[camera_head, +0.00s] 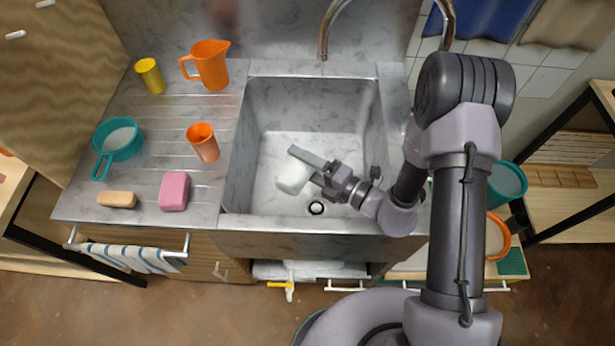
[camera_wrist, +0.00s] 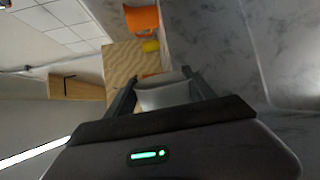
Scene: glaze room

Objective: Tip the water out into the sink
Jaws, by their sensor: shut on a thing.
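My gripper (camera_head: 318,172) is over the sink basin (camera_head: 262,110) and shut on a white cup (camera_head: 293,175). The cup is tilted, held above the basin floor near the drain (camera_head: 316,208). In the wrist view the cup (camera_wrist: 163,94) sits between the two dark fingers of my gripper (camera_wrist: 160,88). No water is visible in the cup or falling from it, and I cannot see inside the cup clearly. The curved tap (camera_head: 325,45) rises at the back of the sink.
A striped towel (camera_head: 125,256) hangs at the front.

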